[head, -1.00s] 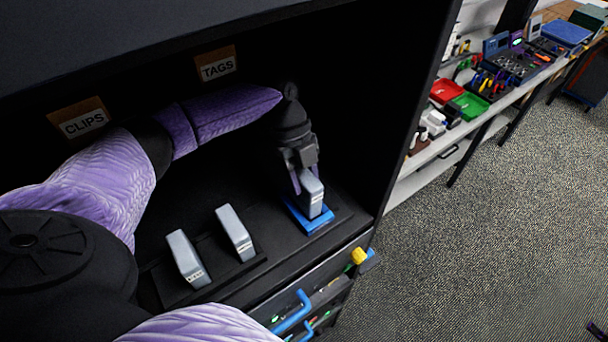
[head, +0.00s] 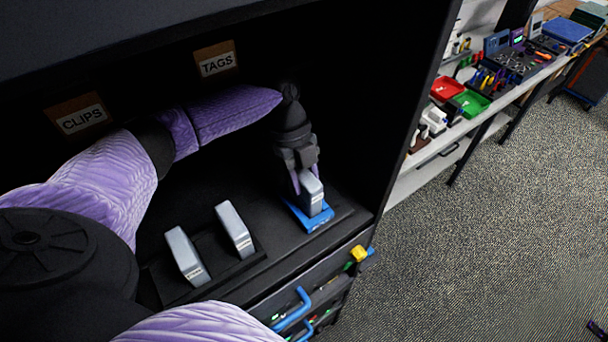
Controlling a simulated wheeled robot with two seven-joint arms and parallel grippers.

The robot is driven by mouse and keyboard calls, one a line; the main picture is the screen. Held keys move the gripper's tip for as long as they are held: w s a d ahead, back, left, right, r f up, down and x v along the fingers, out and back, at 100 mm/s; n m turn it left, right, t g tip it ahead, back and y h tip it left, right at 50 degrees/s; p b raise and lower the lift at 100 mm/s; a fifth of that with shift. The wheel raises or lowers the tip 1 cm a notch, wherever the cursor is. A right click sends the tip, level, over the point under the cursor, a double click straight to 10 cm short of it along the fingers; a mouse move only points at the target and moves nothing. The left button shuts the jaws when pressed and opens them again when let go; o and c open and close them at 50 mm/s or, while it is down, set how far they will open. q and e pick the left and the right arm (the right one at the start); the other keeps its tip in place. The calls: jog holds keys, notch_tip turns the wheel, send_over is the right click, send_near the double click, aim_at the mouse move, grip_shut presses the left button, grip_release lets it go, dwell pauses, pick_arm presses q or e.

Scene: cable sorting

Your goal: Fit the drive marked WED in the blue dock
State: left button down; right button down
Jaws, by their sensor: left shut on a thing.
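A light grey drive (head: 312,197) stands upright at the blue dock (head: 317,220), on the right of the cabinet shelf. Its label is too small to read. My left gripper (head: 308,180) is above the dock with its fingers shut on this drive. The drive's lower end is at the dock; I cannot tell whether it is fully seated. Two more grey drives, the left one (head: 187,257) and the middle one (head: 234,230), stand in a black rack, their labels too small to read. My right gripper is not in view.
The cabinet's back wall carries a CLIPS tag (head: 82,120) and a TAGS tag (head: 217,64). Below the shelf are drawers with a blue handle (head: 293,311). A bench with red (head: 447,88) and green (head: 470,103) trays stands at the right.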

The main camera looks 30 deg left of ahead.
pick_arm(q)
jog(key=shift+f, duration=0.35)
dwell(0.3)
grip_release()
dwell(0.4)
notch_tip(320, 180, up, 7)
jog(key=p, duration=0.6)
jog(key=shift+r, duration=0.1)
jog(key=shift+s+d, duration=0.1)
jog(key=shift+d, duration=0.1)
